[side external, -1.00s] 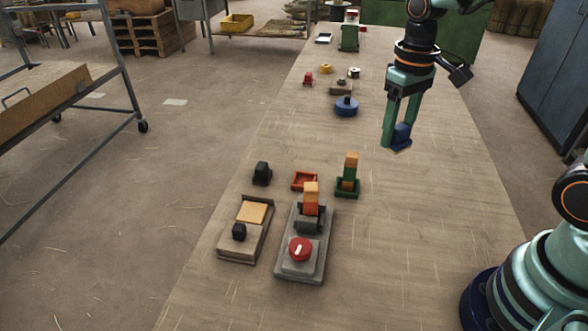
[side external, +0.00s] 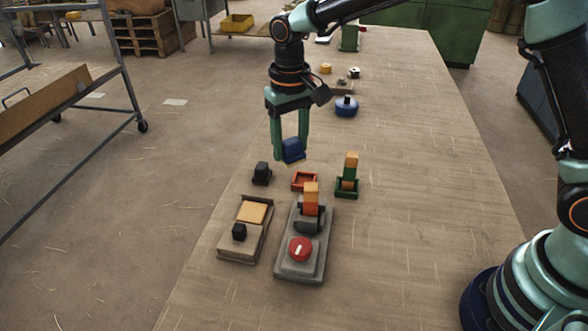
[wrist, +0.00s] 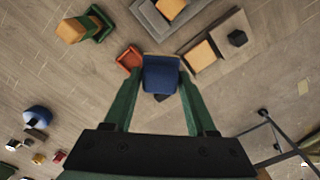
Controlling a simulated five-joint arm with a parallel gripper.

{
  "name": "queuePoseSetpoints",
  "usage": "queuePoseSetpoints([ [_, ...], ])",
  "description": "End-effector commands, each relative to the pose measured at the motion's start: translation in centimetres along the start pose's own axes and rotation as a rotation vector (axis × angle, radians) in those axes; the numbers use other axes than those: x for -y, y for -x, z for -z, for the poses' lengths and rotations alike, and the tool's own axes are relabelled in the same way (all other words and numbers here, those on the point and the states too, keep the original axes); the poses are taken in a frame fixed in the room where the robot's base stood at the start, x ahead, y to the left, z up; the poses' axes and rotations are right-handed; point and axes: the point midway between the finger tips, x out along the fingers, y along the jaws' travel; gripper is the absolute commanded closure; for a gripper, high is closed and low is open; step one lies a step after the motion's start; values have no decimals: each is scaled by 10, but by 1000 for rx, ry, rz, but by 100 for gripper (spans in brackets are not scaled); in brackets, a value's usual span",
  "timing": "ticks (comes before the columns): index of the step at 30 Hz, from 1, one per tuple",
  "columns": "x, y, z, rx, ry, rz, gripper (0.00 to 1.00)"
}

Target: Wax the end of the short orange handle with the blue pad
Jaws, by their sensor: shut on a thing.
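My gripper (side external: 290,149) is shut on the blue pad (side external: 293,151) and holds it in the air, above the table behind the red tray. One short orange handle (side external: 311,193) stands upright in a grey clamp (side external: 310,220) with a red knob. Another orange-topped handle (side external: 351,161) stands in a green holder (side external: 346,193). A tan-yellow slab (side external: 252,212) lies in a wooden tray (side external: 236,247) left of the clamp. My gripper is apart from all these.
The red tray (side external: 304,181) sits behind the clamp, with a black block (side external: 261,174) to its left. A black knob (side external: 239,232) stands on the wooden tray. A round blue object (side external: 346,107) and small parts lie farther back. The table's right side is clear.

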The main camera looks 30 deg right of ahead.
Motion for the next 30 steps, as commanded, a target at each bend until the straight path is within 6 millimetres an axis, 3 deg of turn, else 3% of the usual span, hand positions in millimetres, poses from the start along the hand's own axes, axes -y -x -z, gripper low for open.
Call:
queuePoseSetpoints([
  [3,39,-18,9,2,6,-1,88],
  [10,84,-39,14,0,1,0,88],
  [17,93,-48,14,0,-2,0,88],
  [30,93,-89,14,0,-1,0,88],
])
